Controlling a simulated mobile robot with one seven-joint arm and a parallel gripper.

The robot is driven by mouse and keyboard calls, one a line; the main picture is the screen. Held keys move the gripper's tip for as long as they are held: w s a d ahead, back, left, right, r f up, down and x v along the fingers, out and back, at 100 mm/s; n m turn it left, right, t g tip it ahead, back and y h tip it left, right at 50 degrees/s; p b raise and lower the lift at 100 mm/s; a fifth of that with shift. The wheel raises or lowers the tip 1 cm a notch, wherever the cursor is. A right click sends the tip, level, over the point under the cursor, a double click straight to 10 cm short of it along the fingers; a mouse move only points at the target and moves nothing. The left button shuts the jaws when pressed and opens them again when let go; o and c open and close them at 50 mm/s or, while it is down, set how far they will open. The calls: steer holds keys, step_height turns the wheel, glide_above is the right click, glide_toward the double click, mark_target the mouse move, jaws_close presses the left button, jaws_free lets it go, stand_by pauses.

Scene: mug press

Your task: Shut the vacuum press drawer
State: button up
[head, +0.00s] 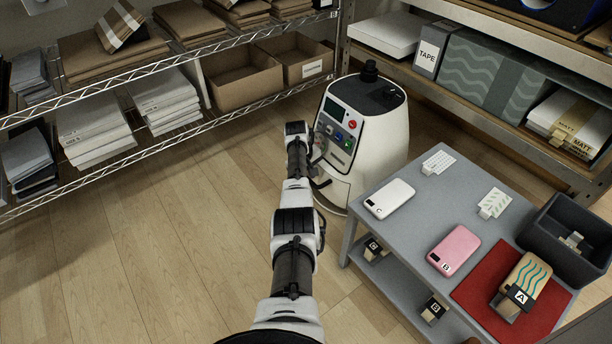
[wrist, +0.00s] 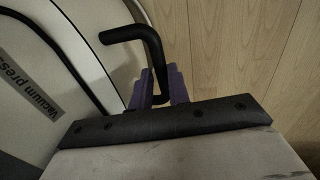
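The white vacuum press (head: 385,125) stands on the floor by the shelf corner, with a screen and colored buttons on its front. Its drawer (head: 336,188) is low on the front, partly hidden by my arm; how far it stands open is hard to tell. In the wrist view the dark bent drawer handle (wrist: 130,34) stands out from the pale front marked "Vacuum press" (wrist: 28,88). My gripper (wrist: 160,88) has purple fingers on both sides of the handle's bar, apparently touching it. In the head view my arm mostly hides the gripper.
A grey table (head: 408,218) stands right of the press, holding phone cases, a red mat (head: 472,292) and a dark bin (head: 573,235). Wire shelving (head: 150,140) with packages and cardboard boxes stands at the left. The wooden floor left of my arm is clear.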

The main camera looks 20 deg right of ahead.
steer(key=o, duration=0.4)
steer(key=shift+d, duration=0.3)
steer(key=shift+a, duration=0.1)
steer(key=shift+r, duration=0.3)
step_height(320, 180, up, 13)
steer(key=a+p, duration=0.2)
steer(key=p, duration=0.5)
steer(key=shift+s+a, duration=0.2)
steer(key=shift+s, duration=0.2)
